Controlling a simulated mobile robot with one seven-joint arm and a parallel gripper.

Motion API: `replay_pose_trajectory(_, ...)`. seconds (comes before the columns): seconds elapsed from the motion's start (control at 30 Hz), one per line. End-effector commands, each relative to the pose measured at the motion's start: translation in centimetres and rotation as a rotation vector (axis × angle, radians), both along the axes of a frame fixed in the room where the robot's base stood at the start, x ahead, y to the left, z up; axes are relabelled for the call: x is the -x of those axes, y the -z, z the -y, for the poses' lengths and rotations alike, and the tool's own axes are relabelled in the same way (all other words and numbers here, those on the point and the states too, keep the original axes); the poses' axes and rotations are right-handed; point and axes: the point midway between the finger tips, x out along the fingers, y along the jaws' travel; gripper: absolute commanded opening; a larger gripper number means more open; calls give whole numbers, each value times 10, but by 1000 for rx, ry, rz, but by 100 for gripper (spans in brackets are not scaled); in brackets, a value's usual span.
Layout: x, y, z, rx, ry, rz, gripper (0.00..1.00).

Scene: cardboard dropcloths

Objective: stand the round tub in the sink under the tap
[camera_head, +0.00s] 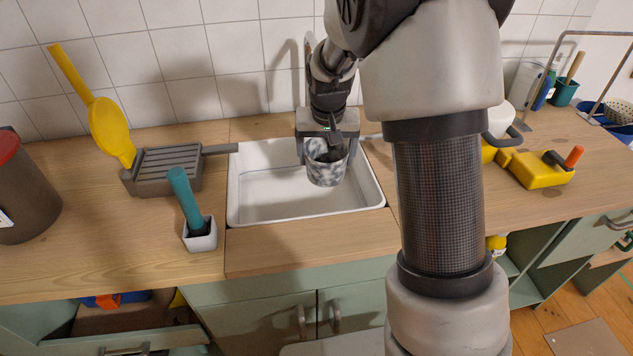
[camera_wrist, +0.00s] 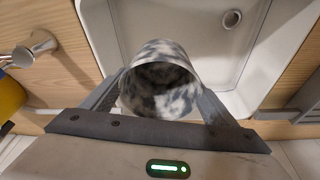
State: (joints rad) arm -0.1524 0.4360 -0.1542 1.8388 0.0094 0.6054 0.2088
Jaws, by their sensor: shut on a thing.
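The round tub (camera_head: 326,172) is mottled grey and white with an open top. My gripper (camera_head: 328,150) is shut on it and holds it roughly upright over the right part of the white sink (camera_head: 250,215). In the wrist view the tub (camera_wrist: 158,50) sits between the two fingers, its dark inside facing the camera. The sink (camera_wrist: 200,40) lies below it, with the round drain (camera_wrist: 232,19) off to the upper right. A narrow upright shape (camera_head: 308,50) behind my gripper may be the tap; my arm hides much of that spot.
Left of the sink are a grey ribbed block (camera_head: 168,165), a yellow paddle-like tool (camera_head: 112,130) and a teal-handled brush in a white holder (camera_head: 200,235). A yellow object (camera_head: 535,170) lies to the right. A metal fitting (camera_wrist: 38,45) stands beside the sink. The sink's left part is empty.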

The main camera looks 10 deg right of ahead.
Motion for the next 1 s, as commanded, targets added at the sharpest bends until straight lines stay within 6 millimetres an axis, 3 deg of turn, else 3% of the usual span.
replay_pose_trajectory(0.13, 1, 24, 0, 0, 0, -5, 55)
replay_pose_trajectory(0.4, 1, 94, 0, 1, 1, -5, 55)
replay_pose_trajectory(0.63, 1, 144, 0, 0, 0, -4, 55)
replay_pose_trajectory(0.8, -32, 139, 0, 0, 1, 1, 55)
replay_pose_trajectory(1.0, -48, 138, 0, 0, 1, 0, 55)
